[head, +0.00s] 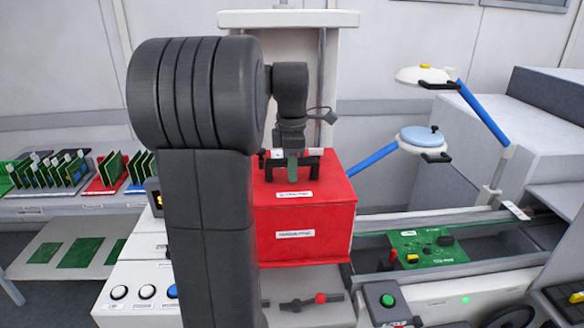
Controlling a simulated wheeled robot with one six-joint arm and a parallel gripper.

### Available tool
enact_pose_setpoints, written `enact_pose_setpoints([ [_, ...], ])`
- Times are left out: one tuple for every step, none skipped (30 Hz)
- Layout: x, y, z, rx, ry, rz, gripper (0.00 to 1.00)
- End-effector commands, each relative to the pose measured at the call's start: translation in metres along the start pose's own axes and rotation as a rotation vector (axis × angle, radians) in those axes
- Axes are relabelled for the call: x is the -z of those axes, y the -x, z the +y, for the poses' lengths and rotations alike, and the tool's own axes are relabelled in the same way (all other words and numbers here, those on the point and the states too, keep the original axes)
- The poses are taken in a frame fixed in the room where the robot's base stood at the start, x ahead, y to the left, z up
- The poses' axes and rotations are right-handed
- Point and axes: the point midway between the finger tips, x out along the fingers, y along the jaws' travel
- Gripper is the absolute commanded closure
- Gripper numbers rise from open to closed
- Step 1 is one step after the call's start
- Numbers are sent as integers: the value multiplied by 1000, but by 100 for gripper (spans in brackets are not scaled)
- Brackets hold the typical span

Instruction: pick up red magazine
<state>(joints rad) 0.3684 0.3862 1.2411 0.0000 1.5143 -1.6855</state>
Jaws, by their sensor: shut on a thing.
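My gripper (293,167) is in the middle of the head view, pointing down over a large red box (322,215). Its black fingers are shut on a narrow green piece (293,172). I cannot tell whether this piece touches the red box's top or belongs to it. The red box has white labels on its top and front, and my arm hides its left part. A smaller red rack (97,189) with upright green boards stands on the left shelf, apart from my gripper. I cannot tell which of these is the red magazine.
Green and blue racks of boards flank the red rack. A conveyor with a green circuit board (428,247) lies at right. Two lamp-like heads on blue arms (485,113) reach over it. A button panel (140,293) is at front left.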

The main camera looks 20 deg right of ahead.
Motion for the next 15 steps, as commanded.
enact_pose_setpoints([
  [0,10,1,-8,0,-3,100],
  [0,12,1,-8,0,-3,100],
  [0,14,1,-8,0,-3,100],
  [0,16,1,-8,0,-3,100],
  [0,18,1,-8,0,-3,100],
  [0,20,1,-8,0,-3,100],
  [0,22,1,-8,0,-3,100],
  [0,24,1,-8,0,-3,100],
  [0,26,1,-8,0,-3,100],
  [0,28,1,-8,0,-3,100],
  [0,29,1,-8,0,-3,100],
  [0,32,1,-8,0,-3,100],
  [0,33,1,-8,0,-3,100],
  [0,35,1,-8,0,-3,100],
  [0,37,1,-8,0,-3,100],
])
